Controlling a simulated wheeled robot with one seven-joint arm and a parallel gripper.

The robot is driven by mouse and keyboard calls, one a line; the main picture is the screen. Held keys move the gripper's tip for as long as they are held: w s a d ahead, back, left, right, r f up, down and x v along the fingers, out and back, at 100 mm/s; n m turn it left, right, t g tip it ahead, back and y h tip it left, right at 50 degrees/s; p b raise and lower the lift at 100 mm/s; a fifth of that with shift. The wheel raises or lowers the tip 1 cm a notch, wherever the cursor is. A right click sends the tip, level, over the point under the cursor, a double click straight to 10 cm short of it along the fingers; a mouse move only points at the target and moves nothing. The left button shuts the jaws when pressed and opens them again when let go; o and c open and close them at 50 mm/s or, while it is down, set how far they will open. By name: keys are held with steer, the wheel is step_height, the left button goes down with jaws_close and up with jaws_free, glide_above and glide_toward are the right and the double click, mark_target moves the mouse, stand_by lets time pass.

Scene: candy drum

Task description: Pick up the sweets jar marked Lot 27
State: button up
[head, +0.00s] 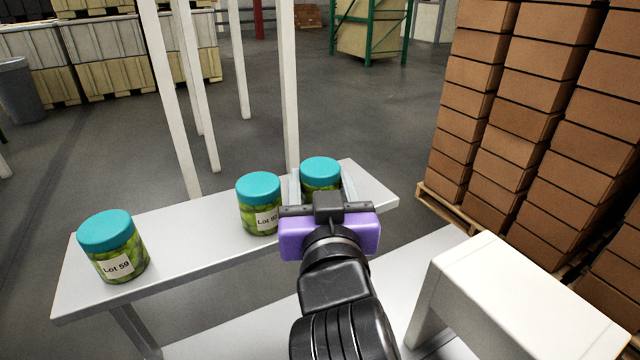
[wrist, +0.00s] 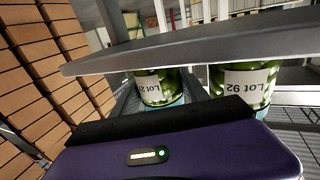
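A jar of green sweets with a teal lid (head: 320,172) stands at the right end of the white bench, its label hidden in the head view. In the wrist view, which is upside down, this jar (wrist: 156,88) shows a label reading "Lot 2" with the last digit unclear. My purple gripper (head: 321,186) is open, its fingers reaching toward both sides of this jar. I see no clear contact, and the jar still appears to be on the bench.
The Lot 92 jar (head: 258,203) stands close to the left of my gripper; its label reads clearly in the wrist view (wrist: 245,82). The Lot 59 jar (head: 113,247) is at the left of the bench (head: 185,248). White posts (head: 290,90) rise behind. Stacked cartons (head: 535,110) are at right.

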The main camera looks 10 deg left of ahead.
steer(key=shift+c, duration=1.2)
steer(key=shift+r, duration=0.1)
